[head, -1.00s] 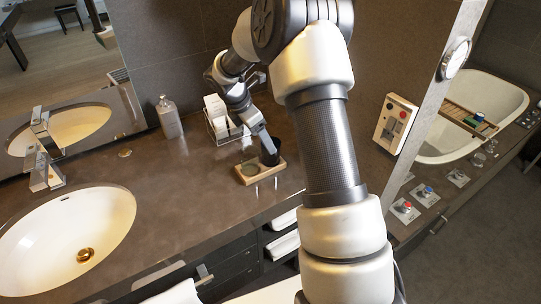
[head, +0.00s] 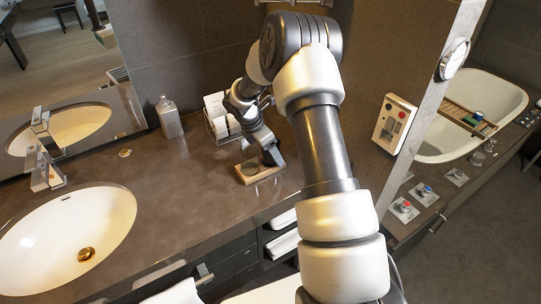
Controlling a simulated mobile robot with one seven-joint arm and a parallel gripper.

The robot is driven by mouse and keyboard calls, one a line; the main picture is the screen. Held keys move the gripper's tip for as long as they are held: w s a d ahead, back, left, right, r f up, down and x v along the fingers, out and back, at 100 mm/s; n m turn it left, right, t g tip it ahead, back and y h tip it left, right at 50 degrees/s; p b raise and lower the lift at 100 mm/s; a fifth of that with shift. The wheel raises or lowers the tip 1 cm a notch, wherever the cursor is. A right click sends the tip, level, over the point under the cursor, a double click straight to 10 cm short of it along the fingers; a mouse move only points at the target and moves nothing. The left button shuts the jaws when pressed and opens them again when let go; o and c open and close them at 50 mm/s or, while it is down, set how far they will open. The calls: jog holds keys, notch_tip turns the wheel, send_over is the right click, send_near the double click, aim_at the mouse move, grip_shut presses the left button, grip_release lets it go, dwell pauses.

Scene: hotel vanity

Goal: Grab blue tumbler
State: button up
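A small wooden tray (head: 243,178) sits on the brown counter beyond the sink. A clear glass (head: 249,160) stands on its left part. My gripper (head: 271,158) points down over the tray's right part. A dark shape there blends with the fingers, and I cannot tell whether it is the tumbler or the gripper itself. No clearly blue tumbler shows on the tray. The fingertips are too small and dark to tell whether they are open or shut.
A white holder with cards (head: 218,115) and a grey soap bottle (head: 169,118) stand behind the tray. A white sink (head: 65,235) with a chrome faucet (head: 45,160) is at left. A wall with a control panel (head: 394,122) stands at right. The counter between sink and tray is clear.

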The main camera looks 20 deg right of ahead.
jog(key=c, duration=1.2)
